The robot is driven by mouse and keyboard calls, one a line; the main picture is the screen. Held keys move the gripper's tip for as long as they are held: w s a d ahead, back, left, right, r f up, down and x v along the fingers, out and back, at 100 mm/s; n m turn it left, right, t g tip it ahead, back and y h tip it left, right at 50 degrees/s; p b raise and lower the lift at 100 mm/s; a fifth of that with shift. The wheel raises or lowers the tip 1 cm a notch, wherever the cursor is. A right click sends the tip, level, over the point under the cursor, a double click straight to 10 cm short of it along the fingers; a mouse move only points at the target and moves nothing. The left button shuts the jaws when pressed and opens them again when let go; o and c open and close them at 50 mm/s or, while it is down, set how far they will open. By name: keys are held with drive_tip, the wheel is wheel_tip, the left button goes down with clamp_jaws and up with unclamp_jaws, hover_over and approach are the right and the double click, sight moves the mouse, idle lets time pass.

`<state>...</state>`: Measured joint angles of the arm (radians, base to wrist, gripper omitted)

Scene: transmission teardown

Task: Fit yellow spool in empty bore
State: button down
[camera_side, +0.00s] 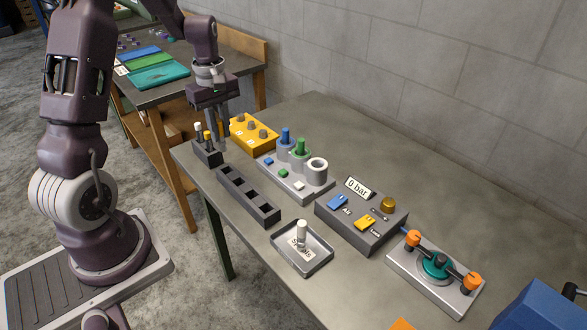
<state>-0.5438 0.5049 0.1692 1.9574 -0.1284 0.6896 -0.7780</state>
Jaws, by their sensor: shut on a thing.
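The yellow spool (207,135) stands upright at a small dark block (208,155) near the left end of the bench, beside a white-topped spool (198,128). My gripper (217,139) points straight down there, shut on the yellow spool; its fingers hide most of the contact. Whether the spool's lower end is still in the block cannot be told. The grey valve block (296,183) carries a blue spool (285,136) and a green spool (301,148) in two bores. The third, a white-rimmed bore (317,165), is empty.
A yellow box with grey knobs (251,133) stands close behind my gripper. A dark slotted rack (248,194), a tray with a white upright piece (302,250), a gauge box (361,219) and an orange-handled fixture (435,275) spread rightward. Bare bench lies behind.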

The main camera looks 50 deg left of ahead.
drive_tip(key=w+d+r+m, duration=0.1)
drive_tip(key=w+d+m, duration=0.2)
drive_tip(key=w+d, duration=0.5)
drive_tip(key=r+m, duration=0.1)
drive_tip(key=m, duration=0.2)
hover_over(312, 172)
drive_tip(key=w, duration=0.3)
drive_tip(key=shift+s+a+f, duration=0.1)
drive_tip(key=shift+a+f, duration=0.1)
drive_tip(key=shift+f, duration=0.9)
drive_tip(key=shift+s+a+f, duration=0.1)
drive_tip(key=shift+a+f, duration=0.1)
drive_tip(key=shift+f, duration=0.9)
drive_tip(key=shift+f, duration=0.25)
drive_tip(key=shift+f, duration=0.3)
drive_tip(key=shift+f, duration=0.25)
drive_tip(key=shift+f, duration=0.35)
drive_tip(key=shift+f, duration=0.2)
drive_tip(key=shift+f, duration=0.35)
